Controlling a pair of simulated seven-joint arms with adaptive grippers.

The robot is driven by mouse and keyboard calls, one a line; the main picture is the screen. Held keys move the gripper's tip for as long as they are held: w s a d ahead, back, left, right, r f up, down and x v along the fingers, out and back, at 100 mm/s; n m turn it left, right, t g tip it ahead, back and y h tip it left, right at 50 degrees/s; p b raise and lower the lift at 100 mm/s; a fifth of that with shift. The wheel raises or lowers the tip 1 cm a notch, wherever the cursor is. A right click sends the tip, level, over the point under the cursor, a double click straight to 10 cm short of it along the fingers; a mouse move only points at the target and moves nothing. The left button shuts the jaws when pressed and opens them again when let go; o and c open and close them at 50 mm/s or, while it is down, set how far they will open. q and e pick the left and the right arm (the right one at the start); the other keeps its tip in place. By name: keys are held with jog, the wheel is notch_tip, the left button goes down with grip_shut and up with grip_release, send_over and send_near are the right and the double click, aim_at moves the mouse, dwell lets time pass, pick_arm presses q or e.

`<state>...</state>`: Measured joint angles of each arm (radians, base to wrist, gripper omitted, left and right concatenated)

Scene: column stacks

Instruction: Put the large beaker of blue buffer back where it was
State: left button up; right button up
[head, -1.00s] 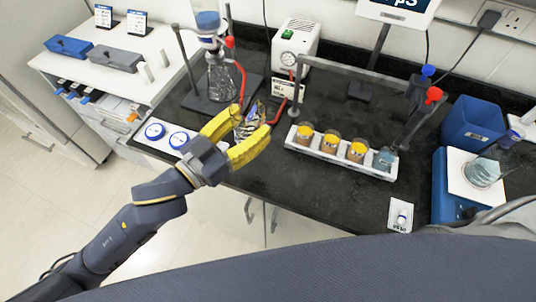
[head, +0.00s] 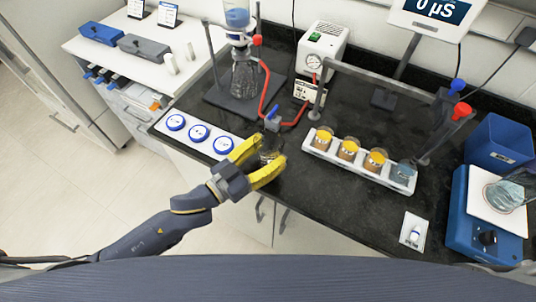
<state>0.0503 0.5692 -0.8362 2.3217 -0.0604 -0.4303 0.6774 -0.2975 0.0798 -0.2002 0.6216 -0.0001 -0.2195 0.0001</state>
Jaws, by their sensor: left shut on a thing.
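A large clear beaker with pale blue liquid (head: 505,196) is at the far right, over the white top of a blue bench device (head: 470,222). It looks tilted in this view, and its right side is cut by the picture edge. My left gripper (head: 272,160) has yellow fingers shut around a small clear glass vessel (head: 268,151) near the bench's front edge. The fingers hide part of this vessel, and I cannot tell its contents or whether it touches the bench. My right gripper is not in view.
A white rack (head: 335,165) holds several small beakers, mostly orange, with a blue one at its right end. A white strip with blue lids (head: 160,122) lies left of my gripper. A flask setup (head: 245,78) stands behind.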

pick_arm(q)
jog(key=shift+f, duration=0.95)
jog(key=o, duration=1.3)
jog(key=shift+f, duration=0.1)
jog(key=shift+v, duration=6)
